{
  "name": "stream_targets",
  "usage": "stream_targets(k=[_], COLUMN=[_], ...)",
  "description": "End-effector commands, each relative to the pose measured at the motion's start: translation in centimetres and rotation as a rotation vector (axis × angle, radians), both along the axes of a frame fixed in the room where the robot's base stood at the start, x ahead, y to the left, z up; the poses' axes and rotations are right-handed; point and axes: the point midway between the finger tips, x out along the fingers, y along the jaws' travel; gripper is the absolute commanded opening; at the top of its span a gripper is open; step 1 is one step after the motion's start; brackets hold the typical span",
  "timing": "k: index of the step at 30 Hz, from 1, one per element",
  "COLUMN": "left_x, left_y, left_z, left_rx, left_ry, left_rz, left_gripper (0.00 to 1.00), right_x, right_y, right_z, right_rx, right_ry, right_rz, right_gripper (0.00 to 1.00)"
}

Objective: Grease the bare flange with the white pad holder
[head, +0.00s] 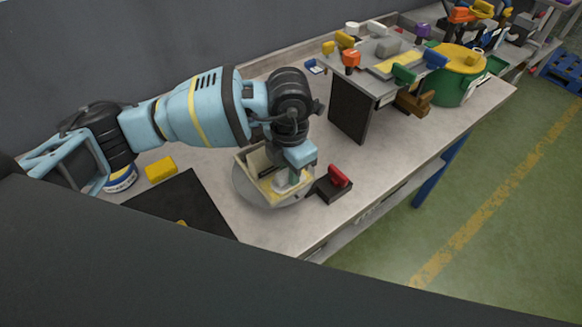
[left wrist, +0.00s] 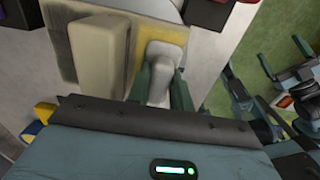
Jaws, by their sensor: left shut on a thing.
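My left gripper (head: 291,178) is over the round grey turntable (head: 262,197) on the bench. In the left wrist view its green fingers (left wrist: 160,85) are shut on the white pad holder (left wrist: 159,72), one on each side of the grip. The pad holder also shows below the gripper in the head view (head: 289,181). A pale beige piece (head: 249,162) stands on the turntable. In the left wrist view the pad holder is over a yellow strip (left wrist: 106,40) beside a beige block (left wrist: 70,52). The pad's underside is hidden, so I cannot tell if it touches.
A dark block with a red handle (head: 338,177) stands close right of the turntable. A yellow block (head: 160,170) and a black mat (head: 185,205) are on the left. A raised rack (head: 350,107) with coloured handles and a green bin (head: 452,87) stand farther back. Bench front is clear.

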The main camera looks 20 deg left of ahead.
Motion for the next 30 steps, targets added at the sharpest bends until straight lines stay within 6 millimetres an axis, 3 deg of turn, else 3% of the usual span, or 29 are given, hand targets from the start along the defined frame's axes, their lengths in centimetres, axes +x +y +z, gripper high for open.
stream_targets(k=[30], left_x=[0.0], left_y=[0.0], left_z=[7.4], left_rx=[0.0], left_ry=[0.0], left_rz=[-0.001], left_gripper=[0.03], right_x=[0.0], right_y=[-0.1], right_z=[-0.1], right_rx=[-0.003], right_ry=[0.001], right_rz=[0.003], right_gripper=[0.89])
